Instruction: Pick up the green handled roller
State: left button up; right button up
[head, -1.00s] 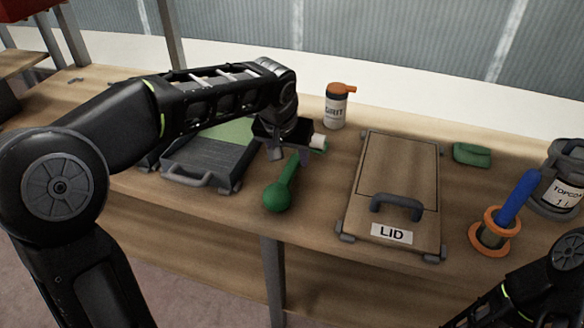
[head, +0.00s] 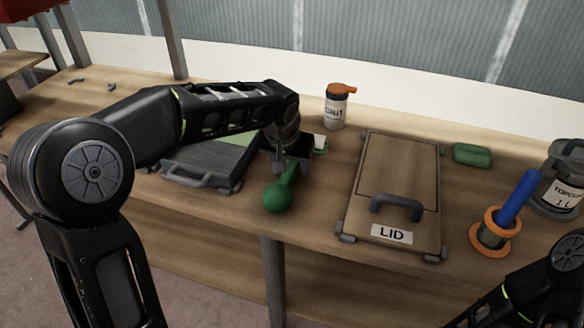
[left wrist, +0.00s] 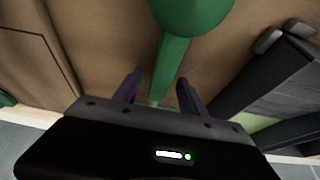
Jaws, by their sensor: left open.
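The green handled roller lies on the bench; its rounded green handle (head: 279,197) points toward the front edge in the head view. The handle also shows in the left wrist view (left wrist: 178,55), running down between the fingers. A small white piece (head: 320,142) shows beyond my gripper and may be the roller's head; the part between is hidden. My left gripper (head: 294,182) is open, its two fingers on either side of the green shaft, also seen in the left wrist view (left wrist: 158,92). I cannot tell whether they touch it. Of my right arm only a link shows, at the lower right.
A grey tray (head: 196,174) lies left of the roller. A wooden hatch marked LID (head: 399,165) lies to the right. An orange-capped bottle (head: 337,108) stands behind. A green block (head: 472,154), a blue-handled tool in an orange-rimmed holder (head: 510,205) and a topcoat can (head: 562,183) are farther right.

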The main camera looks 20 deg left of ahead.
dwell(0.3)
pick_arm(q)
grip_shut()
dwell(0.4)
